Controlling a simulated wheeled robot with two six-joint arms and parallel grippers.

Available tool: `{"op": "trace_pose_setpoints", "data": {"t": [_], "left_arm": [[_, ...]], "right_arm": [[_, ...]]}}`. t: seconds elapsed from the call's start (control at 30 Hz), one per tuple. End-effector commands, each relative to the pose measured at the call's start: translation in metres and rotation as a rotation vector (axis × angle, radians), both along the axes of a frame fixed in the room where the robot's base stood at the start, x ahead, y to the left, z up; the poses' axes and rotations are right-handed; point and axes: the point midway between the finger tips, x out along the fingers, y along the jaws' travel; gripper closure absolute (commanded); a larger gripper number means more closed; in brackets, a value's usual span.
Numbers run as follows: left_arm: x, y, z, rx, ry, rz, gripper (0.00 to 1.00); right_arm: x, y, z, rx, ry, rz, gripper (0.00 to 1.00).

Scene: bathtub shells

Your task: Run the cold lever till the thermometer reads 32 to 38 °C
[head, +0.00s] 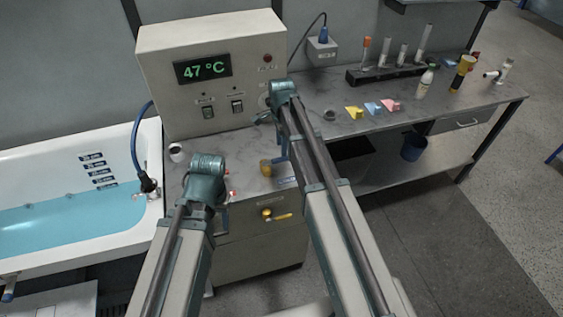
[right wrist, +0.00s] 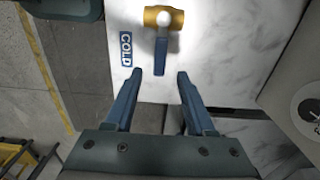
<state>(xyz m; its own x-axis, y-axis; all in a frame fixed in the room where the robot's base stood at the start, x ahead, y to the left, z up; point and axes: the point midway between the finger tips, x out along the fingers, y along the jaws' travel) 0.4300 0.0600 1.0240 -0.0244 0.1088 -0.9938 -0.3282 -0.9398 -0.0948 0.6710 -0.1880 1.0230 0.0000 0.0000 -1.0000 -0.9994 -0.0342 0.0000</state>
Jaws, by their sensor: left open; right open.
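The thermometer display (head: 203,69) on the beige control box reads 47 °C in green. The cold lever (right wrist: 162,42) has a brass body and a blue handle beside a blue COLD label (right wrist: 126,48); its brass end also shows in the head view (head: 265,167). My right gripper (right wrist: 160,73) is open; the end of the blue handle lies between its fingertips in the picture, and I cannot tell if they touch. My left gripper (head: 212,186) is open above the counter's left end, its fingers mostly hidden; small red parts show beside it.
A white bathtub (head: 132,216) with blue water stands at left, with a dark hose beside it. A brass valve (head: 275,215) sits on the cabinet front. A tube rack (head: 392,73), coloured blocks and bottles stand on the counter at right. A blue cup (head: 414,146) is on the lower shelf.

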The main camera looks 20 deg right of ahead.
Motion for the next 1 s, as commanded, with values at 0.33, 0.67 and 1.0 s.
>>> {"op": "trace_pose_setpoints", "data": {"t": [0.33,0.67,1.0], "left_arm": [[0.000,0.000,-0.051,0.000,0.000,0.002,0.50],[0.000,0.000,-0.055,0.000,0.000,0.002,0.50],[0.000,0.000,-0.055,0.000,0.000,0.002,0.50]], "right_arm": [[0.000,0.000,-0.051,0.000,0.000,0.000,0.45],[0.000,0.000,-0.055,0.000,0.000,0.000,0.45],[0.000,0.000,-0.055,0.000,0.000,0.000,0.92]]}}
